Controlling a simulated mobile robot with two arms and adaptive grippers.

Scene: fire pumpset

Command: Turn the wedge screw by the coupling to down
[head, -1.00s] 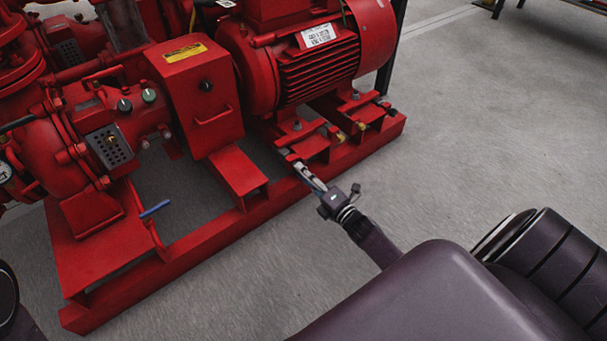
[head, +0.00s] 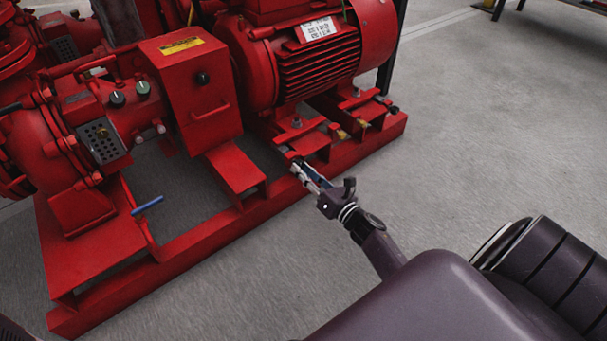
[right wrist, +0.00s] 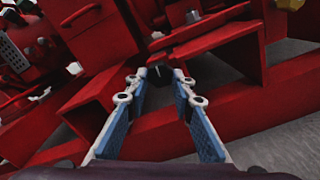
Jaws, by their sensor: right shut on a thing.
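The wedge screw (right wrist: 158,73) shows in the right wrist view as a small dark head between my fingertips, at the near end of a red motor foot plate. My right gripper (right wrist: 158,82) is shut on it, with one blue-padded finger on each side. In the head view my right gripper (head: 297,168) reaches the red base frame from the lower right, and its fingertips largely hide the screw. I cannot tell the screw's turn angle. The coupling is covered by the red guard box (head: 190,90), to the left of the gripper. My left gripper is not in view.
The red motor (head: 310,55) stands above the gripper, with its feet and bolts close by. The red base frame (head: 215,228) runs along the near side. A blue handle (head: 147,205) sticks out at the left. The grey floor (head: 480,130) to the right is clear.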

